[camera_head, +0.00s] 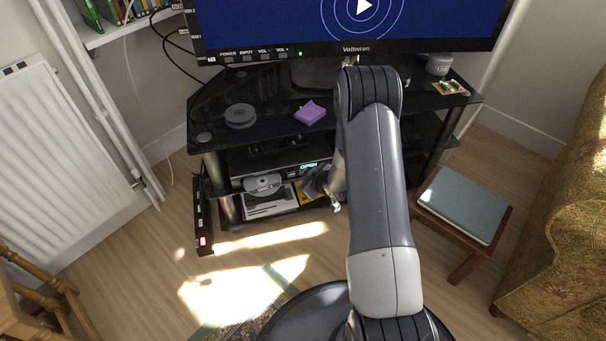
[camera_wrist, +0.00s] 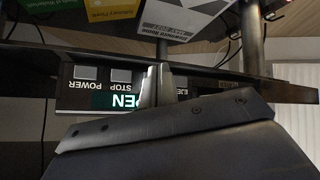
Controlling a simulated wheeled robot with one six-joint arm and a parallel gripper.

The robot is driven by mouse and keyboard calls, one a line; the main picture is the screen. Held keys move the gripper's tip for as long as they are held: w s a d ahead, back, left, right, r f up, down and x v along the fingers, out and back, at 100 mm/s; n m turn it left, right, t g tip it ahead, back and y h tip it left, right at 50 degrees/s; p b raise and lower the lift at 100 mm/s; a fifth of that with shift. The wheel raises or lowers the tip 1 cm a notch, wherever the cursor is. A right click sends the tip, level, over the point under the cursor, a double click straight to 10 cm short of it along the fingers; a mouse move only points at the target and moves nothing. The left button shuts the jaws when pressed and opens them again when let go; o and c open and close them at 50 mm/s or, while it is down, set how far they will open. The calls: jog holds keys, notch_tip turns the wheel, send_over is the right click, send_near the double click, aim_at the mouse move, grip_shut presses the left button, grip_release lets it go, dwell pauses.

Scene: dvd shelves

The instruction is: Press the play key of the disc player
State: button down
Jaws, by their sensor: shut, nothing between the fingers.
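The disc player (camera_head: 284,171) stands on the middle shelf of the black TV stand, its green display reading OPEN. Its tray (camera_head: 263,185) is out, with a silver disc on it. In the wrist view the player's front (camera_wrist: 100,90) appears upside down, with keys marked POWER (camera_wrist: 85,73), STOP (camera_wrist: 121,75) and EJECT (camera_wrist: 180,83). My gripper (camera_wrist: 153,88) is shut and empty in front of the key row, between STOP and EJECT. It hides what lies there; the play key is not visible. I cannot tell whether the fingertips touch. My gripper is partly hidden by my arm in the head view (camera_head: 312,184).
The television (camera_head: 350,48), a grey round object (camera_head: 240,115) and a purple item (camera_head: 310,112) are on the glass top. Cases lie on the lower shelf. A blue-topped stool (camera_head: 462,203) stands right, a power strip (camera_head: 203,215) left.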

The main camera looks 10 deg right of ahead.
jog(key=shift+s, duration=0.4)
jog(key=shift+s+d+b, duration=0.15)
jog(key=shift+s+b, duration=0.8)
jog(key=shift+s, duration=1.55)
jog(key=shift+w, duration=0.15)
dwell(4.2)
jog(key=shift+s+d, duration=0.1)
jog(key=shift+s, duration=1.95)
